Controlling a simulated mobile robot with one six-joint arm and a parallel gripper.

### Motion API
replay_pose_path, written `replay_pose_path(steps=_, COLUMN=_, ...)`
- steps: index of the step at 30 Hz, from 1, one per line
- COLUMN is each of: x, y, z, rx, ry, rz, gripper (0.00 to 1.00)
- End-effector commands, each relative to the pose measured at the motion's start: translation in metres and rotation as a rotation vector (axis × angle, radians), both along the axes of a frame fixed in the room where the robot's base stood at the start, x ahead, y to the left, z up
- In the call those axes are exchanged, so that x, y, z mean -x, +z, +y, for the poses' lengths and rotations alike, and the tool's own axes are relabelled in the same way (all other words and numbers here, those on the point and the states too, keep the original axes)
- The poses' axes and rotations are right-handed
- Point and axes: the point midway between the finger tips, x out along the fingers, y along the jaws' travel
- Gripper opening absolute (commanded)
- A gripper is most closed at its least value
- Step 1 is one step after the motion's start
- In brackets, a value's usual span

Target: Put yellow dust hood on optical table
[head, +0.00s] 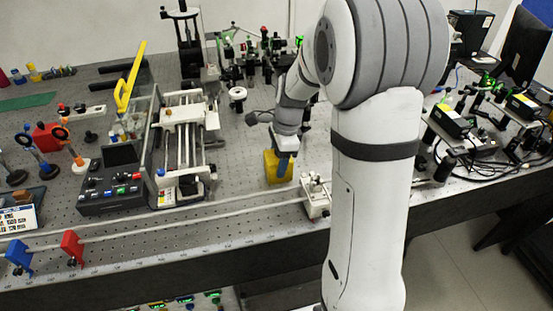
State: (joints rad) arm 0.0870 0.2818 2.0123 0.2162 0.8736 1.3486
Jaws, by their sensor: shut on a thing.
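The yellow dust hood (271,169) is a small box-like piece near the middle of the head view. My gripper covers part of the hood's upper right.
A white rail carriage (316,197) is close to the hood's right, by the front rail (190,219). Optics mounts (255,50) crowd the back. Bare table lies left of the hood.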

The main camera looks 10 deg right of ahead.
Motion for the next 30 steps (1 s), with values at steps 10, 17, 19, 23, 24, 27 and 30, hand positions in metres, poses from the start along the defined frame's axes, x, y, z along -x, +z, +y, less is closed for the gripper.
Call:
replay_pose_path(steps=10, x=0.000, y=0.000, z=0.001, rx=0.000, ry=0.001, rz=0.001, gripper=0.78)
replay_pose_path(steps=17, x=0.000, y=0.004, z=0.001, rx=0.000, ry=0.001, rz=0.000, gripper=0.78)
replay_pose_path(steps=19, x=0.000, y=0.009, z=0.000, rx=0.000, ry=0.001, rz=-0.001, gripper=0.78)
replay_pose_path(steps=23, x=-0.001, y=0.031, z=-0.004, rx=0.000, ry=0.000, rz=-0.005, gripper=0.78)
replay_pose_path(steps=24, x=-0.001, y=0.040, z=-0.006, rx=0.000, ry=0.000, rz=-0.005, gripper=0.78)
replay_pose_path(steps=27, x=-0.001, y=0.062, z=-0.009, rx=0.000, ry=0.001, rz=-0.004, gripper=0.78)
replay_pose_path(steps=30, x=-0.001, y=0.083, z=-0.012, rx=0.000, ry=0.002, rz=-0.003, gripper=0.78)
